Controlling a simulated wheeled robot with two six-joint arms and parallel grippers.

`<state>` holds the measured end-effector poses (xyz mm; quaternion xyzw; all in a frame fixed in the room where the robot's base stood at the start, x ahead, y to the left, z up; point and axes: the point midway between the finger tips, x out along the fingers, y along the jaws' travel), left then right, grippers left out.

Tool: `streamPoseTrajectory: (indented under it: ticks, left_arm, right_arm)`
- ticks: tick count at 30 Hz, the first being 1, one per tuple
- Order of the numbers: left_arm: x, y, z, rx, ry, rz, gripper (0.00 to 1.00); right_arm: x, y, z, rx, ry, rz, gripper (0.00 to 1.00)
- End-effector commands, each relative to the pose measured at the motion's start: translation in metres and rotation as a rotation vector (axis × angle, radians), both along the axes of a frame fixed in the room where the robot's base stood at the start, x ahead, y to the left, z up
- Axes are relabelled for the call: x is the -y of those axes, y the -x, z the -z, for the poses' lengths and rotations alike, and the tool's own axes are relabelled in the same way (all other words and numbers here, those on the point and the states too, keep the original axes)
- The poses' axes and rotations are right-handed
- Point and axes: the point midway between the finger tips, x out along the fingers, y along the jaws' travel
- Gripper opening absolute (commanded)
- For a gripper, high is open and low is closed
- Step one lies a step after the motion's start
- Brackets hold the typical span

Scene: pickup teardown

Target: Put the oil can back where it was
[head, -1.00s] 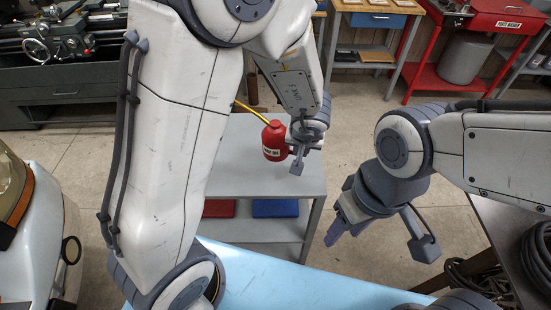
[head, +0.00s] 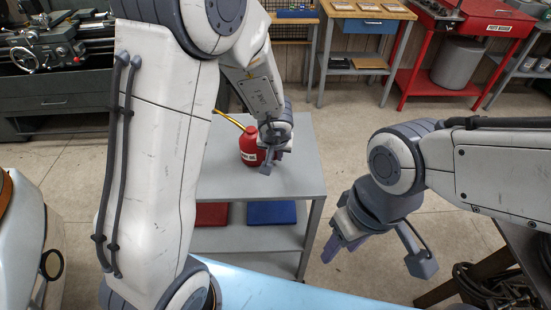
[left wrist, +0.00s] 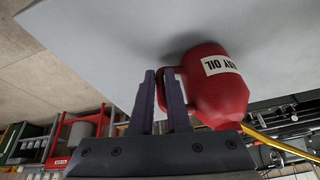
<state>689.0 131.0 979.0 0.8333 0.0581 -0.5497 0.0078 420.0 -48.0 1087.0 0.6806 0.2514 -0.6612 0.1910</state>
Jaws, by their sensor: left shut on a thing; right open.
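The red oil can (head: 248,146) with a yellow spout is at the grey cart's (head: 300,178) top shelf in the head view. In the left wrist view the can (left wrist: 215,92) shows its white label and its handle by the fingers. My left gripper (head: 272,157) is shut on the can's handle; its two fingers (left wrist: 163,105) show in the left wrist view. The can is upright at the cart top, but I cannot tell whether its base touches it. My right gripper (head: 340,240) is open and empty, right of the cart.
The cart's lower shelf holds a red box (head: 211,214) and a blue box (head: 271,212). A light blue surface (head: 270,290) lies in front. A lathe (head: 60,40), a wooden bench (head: 368,12) and a red parts washer (head: 480,20) stand behind. The cart top's right side is clear.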

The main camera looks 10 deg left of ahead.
Motion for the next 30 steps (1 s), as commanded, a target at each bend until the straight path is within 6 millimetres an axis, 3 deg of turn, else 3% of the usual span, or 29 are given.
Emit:
streamPoseTrajectory:
  ticks: [6, 7, 9, 20, 23, 30]
  left_arm:
    - [0.000, 0.000, 0.000, 0.000, -0.001, -0.001, 0.00]
    - [0.000, 0.000, 0.001, -0.001, 0.000, -0.002, 0.18]
    - [0.000, 0.000, 0.000, -0.001, 0.000, -0.002, 0.44]
    - [0.000, 0.000, -0.002, 0.000, 0.000, -0.001, 0.44]
    - [0.001, 0.003, -0.013, 0.000, 0.000, 0.000, 0.44]
    - [0.005, 0.021, -0.060, 0.001, 0.001, 0.000, 0.44]
  right_arm:
    - [0.000, 0.000, 0.000, 0.001, -0.001, 0.000, 0.50]
    - [0.000, 0.000, 0.000, 0.001, -0.001, 0.000, 0.50]
    - [0.000, 0.000, -0.001, 0.001, -0.001, 0.000, 0.50]
    - [0.000, 0.000, -0.003, 0.000, 0.000, 0.000, 0.50]
    - [0.000, 0.000, -0.011, 0.000, 0.000, 0.000, 0.50]
    - [0.000, 0.000, -0.049, 0.001, -0.001, 0.001, 0.50]
